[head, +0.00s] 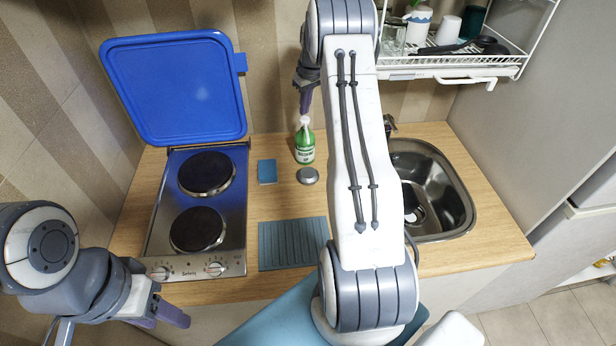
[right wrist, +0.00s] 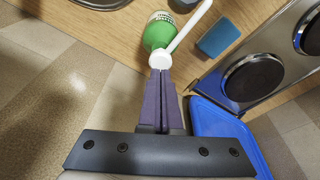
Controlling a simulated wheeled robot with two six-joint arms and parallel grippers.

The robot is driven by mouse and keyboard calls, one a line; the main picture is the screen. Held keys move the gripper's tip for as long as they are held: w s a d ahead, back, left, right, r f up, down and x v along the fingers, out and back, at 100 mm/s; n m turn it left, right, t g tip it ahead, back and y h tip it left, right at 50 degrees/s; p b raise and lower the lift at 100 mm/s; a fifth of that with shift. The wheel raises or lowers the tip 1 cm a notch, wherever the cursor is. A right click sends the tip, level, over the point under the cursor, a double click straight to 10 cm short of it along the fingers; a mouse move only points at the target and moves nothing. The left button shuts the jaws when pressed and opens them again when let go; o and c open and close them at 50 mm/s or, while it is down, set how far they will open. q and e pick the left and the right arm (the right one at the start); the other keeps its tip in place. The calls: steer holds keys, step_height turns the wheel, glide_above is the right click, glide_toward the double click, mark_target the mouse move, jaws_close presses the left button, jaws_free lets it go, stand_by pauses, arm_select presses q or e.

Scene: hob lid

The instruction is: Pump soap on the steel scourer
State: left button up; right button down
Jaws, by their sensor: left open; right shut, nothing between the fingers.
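The green soap bottle (head: 305,150) with a white pump stands upright on the wooden counter; in the right wrist view its green body (right wrist: 158,32) and white pump head (right wrist: 161,60) show. The steel scourer (head: 308,176) is a round grey pad lying just in front of the bottle; the right wrist view shows its dark part (right wrist: 100,3), cut off at the top edge. My right gripper (head: 305,111) is shut and empty, fingers down, tips directly over the pump head; I cannot tell whether they touch. My left gripper (head: 164,319) is open and empty at the lower left, before the hob.
A blue sponge (head: 267,172) lies left of the bottle. A ridged mat (head: 292,243) lies in front. The hob (head: 158,234) has its blue lid (head: 178,88) raised. The sink (head: 440,190) is at right, beneath a dish rack (head: 450,72). My right arm hides the counter's middle.

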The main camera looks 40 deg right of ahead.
mark_target(304, 118)
steer(key=shift+f, duration=0.1)
steer(key=shift+f+b, duration=0.9)
steer(key=shift+f, duration=0.5)
steer(key=shift+r+p, duration=1.05)
steer(key=shift+r, duration=0.4)
step_height(304, 118, up, 6)
steer(key=p, duration=0.4)
steer(key=shift+p, duration=0.3)
steer(key=shift+a, duration=0.1)
